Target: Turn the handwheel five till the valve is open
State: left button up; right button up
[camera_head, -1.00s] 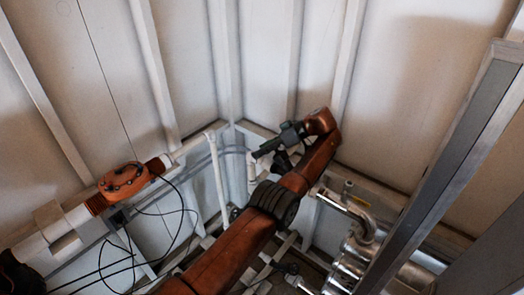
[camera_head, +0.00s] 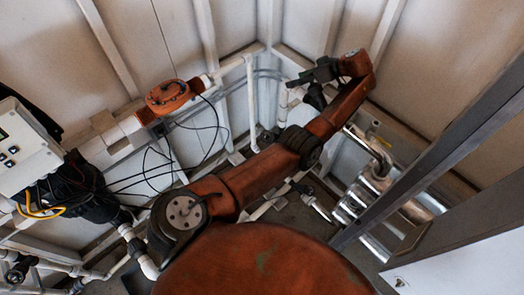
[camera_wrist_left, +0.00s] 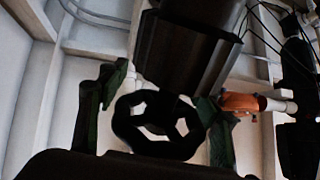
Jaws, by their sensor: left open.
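A dark handwheel (camera_wrist_left: 158,127) with an angular rim and open gaps shows in the left wrist view. I cannot read a number on it or tell how far the valve is open. My left gripper (camera_wrist_left: 160,92) is open, with one green finger on each side of the wheel in that view. I cannot tell whether either finger touches the rim. In the head view my left gripper (camera_head: 296,82) is at the far end of my outstretched arm, near a white upright pipe (camera_head: 283,102). The wheel is not clear there. My right gripper is not in view.
An orange round fitting (camera_head: 167,96) sits on a white pipe at the left. A light control box (camera_head: 22,150) with cables stands at the far left. Shiny metal pipes (camera_head: 372,180) and a grey slanted beam (camera_head: 440,150) are on the right. Walls close off the corner behind.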

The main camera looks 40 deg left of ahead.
pick_arm(q)
jog(key=w+d+r+m+t+h+b, duration=0.25)
jog(key=m+t+h, duration=0.35)
jog(key=t+h, duration=0.4)
jog(key=w+d+r+m+t+h+b, duration=0.1)
jog(key=w+d+r+m+t+h, duration=0.2)
jog(key=m+t+h, duration=0.6)
jog(key=s+a+f+n+t+y, duration=0.1)
jog(key=s+a+f, duration=0.1)
jog(key=s, duration=0.4)
jog(key=s+a+f+n+t+y, duration=0.1)
jog(key=s+a+f, duration=0.1)
jog(key=s, duration=0.3)
jog(key=s+f+g+y, duration=0.4)
jog(key=s+f, duration=0.5)
jog(key=f, duration=0.4)
jog(key=s+f+g+y, duration=0.4)
jog(key=s+f, duration=0.5)
jog(key=f, duration=0.4)
jog(key=shift+s+d+f+g+y, duration=0.25)
jog(key=shift+g+y, duration=0.15)
jog(key=shift+g, duration=0.1)
